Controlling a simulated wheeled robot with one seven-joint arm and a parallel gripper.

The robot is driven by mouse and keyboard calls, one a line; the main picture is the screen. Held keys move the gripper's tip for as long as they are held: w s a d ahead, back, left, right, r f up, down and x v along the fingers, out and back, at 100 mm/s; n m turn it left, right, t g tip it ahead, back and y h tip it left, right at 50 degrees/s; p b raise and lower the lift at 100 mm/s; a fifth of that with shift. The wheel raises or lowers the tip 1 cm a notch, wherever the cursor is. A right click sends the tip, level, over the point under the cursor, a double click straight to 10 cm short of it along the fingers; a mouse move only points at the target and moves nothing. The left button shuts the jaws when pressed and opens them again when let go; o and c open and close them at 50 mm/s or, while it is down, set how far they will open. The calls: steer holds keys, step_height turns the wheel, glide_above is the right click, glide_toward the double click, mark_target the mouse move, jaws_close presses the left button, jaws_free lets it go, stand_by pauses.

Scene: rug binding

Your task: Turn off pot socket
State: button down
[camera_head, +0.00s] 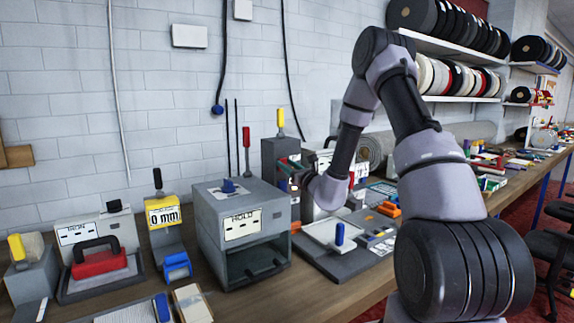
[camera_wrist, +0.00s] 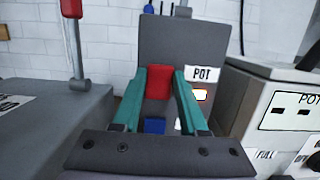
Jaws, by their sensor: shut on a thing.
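The pot socket (camera_wrist: 185,45) is a dark grey upright box with a white POT label in the wrist view. It also stands against the back wall in the head view (camera_head: 279,150), partly hidden by my arm. A red block-like part (camera_wrist: 160,82) is in front of its face, with a blue part (camera_wrist: 154,126) lower down. My gripper (camera_wrist: 161,76) has its teal fingers on either side of the red part and is shut on it. In the head view my gripper (camera_head: 289,163) is at the socket's front, and the contact is too small to make out.
A grey HOLD box (camera_head: 215,210) stands close on the left. A white POT-labelled unit (camera_wrist: 280,120) stands close on the right. A red-handled lever (camera_wrist: 74,45) rises at left in the wrist view. A tray with a blue peg (camera_head: 339,234) lies in front on the bench.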

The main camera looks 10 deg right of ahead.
steer(key=shift+f+t+y, duration=0.35)
steer(key=shift+t+y, duration=0.15)
steer(key=shift+t, duration=0.6)
steer(key=shift+c, duration=2.2)
jaws_free()
steer(key=shift+s, duration=0.1)
steer(key=v, duration=1)
steer(key=shift+s+f, duration=0.2)
steer(key=shift+s, duration=0.1)
